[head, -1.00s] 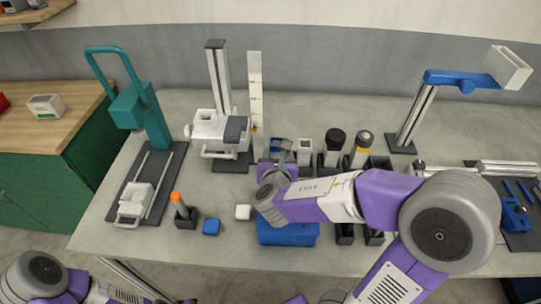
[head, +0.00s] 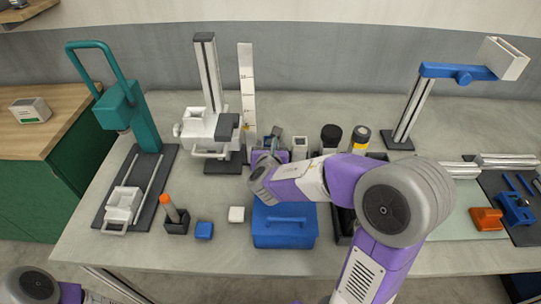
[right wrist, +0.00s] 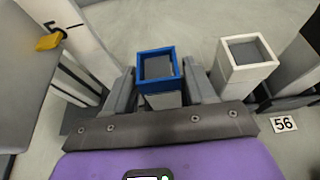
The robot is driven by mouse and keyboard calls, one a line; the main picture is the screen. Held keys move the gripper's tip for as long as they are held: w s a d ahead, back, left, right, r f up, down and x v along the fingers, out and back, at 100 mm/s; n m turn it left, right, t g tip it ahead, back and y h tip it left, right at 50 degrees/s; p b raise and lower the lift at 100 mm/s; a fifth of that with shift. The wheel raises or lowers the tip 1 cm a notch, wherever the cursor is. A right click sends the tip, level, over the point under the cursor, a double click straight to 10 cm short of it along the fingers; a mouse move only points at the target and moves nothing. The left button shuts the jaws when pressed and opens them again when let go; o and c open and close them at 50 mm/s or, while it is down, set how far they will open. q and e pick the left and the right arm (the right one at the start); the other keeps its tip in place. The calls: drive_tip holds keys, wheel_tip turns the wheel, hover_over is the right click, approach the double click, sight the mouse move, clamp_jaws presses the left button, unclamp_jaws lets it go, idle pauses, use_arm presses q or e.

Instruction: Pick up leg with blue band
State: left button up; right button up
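The leg with the blue band (right wrist: 158,86) stands upright in the right wrist view, a pale square post with a blue collar around its top. My right gripper (right wrist: 160,92) has one finger close on each side of it, just below the band. I cannot tell whether both fingers press on it. In the head view my right gripper (head: 268,152) is at the back of the blue box, and my wrist hides most of the leg. My left gripper is out of view.
A plain white leg (right wrist: 246,62) stands close to the right finger. A white stand (head: 207,125) and a ruler (head: 247,100) are left of the gripper. A blue box (head: 284,236) lies in front.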

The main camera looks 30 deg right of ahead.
drive_tip(key=c, duration=0.7)
drive_tip(key=shift+c, duration=0.7)
drive_tip(key=shift+r, duration=0.15)
